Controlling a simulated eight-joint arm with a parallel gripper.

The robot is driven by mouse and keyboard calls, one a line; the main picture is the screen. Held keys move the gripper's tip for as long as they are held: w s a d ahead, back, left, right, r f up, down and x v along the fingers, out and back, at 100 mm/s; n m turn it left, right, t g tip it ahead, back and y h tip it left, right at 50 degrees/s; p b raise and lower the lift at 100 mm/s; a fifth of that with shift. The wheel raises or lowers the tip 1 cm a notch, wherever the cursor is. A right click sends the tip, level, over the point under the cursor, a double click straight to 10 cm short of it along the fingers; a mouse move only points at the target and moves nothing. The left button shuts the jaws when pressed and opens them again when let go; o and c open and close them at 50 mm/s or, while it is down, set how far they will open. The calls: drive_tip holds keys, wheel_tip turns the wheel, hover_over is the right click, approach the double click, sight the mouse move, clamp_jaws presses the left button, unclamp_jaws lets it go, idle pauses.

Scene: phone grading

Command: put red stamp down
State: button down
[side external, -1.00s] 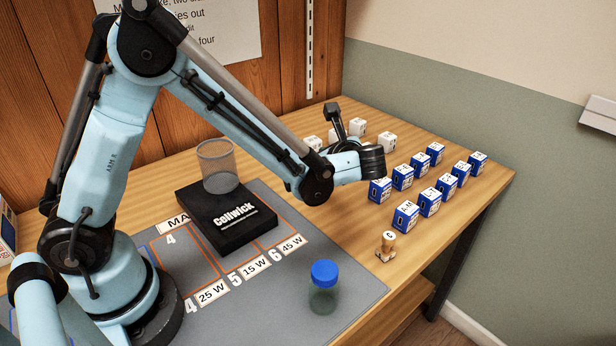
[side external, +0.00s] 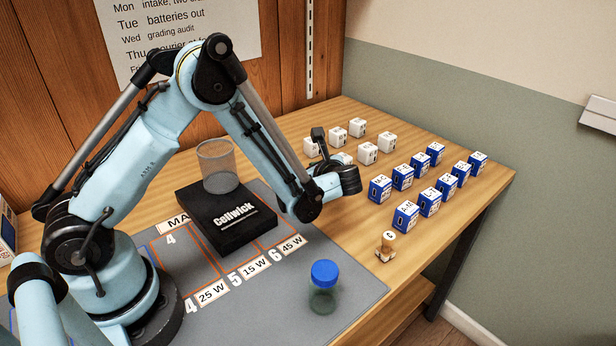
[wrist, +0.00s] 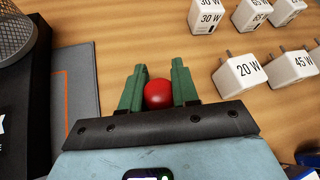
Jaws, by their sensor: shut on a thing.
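The red stamp (wrist: 158,93) shows in the wrist view as a round red knob between the two green fingers. My gripper (wrist: 157,86) is shut on it. The stamp's lower part is hidden behind the knob and gripper. In the side external view my gripper's fingers and the red stamp are hidden behind my wrist. My wrist is over the wood table, between the black Cellwick box and the blue boxes.
White charger cubes (side external: 368,153) stand at the back, with blue boxes (side external: 405,215) to the right. A blue-lidded jar (side external: 323,287) stands on the grey mat (side external: 270,310).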

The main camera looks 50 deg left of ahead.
drive_tip(key=c, duration=0.8)
unclamp_jaws()
drive_tip(key=shift+c, duration=0.2)
drive_tip(key=v, duration=1.2)
drive_tip(key=s+a+r+n+t+h, duration=0.1)
drive_tip(key=s+r+n+t+h, duration=0.2)
drive_tip(key=s+r+n+h, duration=0.3)
drive_tip(key=s+n+h, duration=0.5)
drive_tip(key=s+n, duration=0.1)
drive_tip(key=n, duration=0.6)
drive_tip(key=shift+s+r+t+h, duration=0.2)
drive_tip(key=shift+t+h, duration=0.1)
drive_tip(key=shift+a, duration=0.15)
